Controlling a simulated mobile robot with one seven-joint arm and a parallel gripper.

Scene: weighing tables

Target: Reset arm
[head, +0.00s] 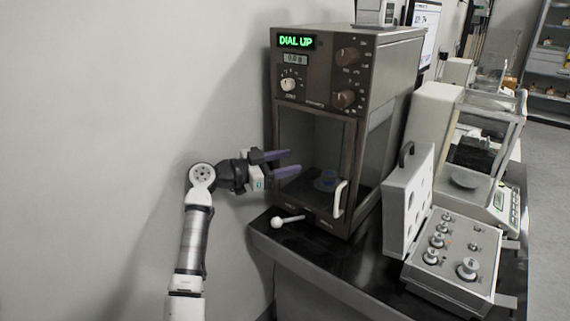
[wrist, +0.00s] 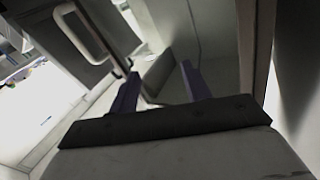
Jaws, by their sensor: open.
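My arm comes up from the bottom left in the head view. My gripper (head: 288,163) points right, toward the front of a brown balance cabinet (head: 388,85). Its two purple fingers are apart with nothing between them. In the wrist view the gripper (wrist: 158,82) also shows both fingers spread. The fingertips are at the left part of the cabinet's front opening; I cannot tell how far inside they reach.
A white handle (head: 339,198) and a white knobbed lever (head: 287,220) are low on the cabinet front. A white panel (head: 408,200), a weight box (head: 452,262) and another balance (head: 466,183) stand to the right on the black table (head: 330,268). The wall is close on the left.

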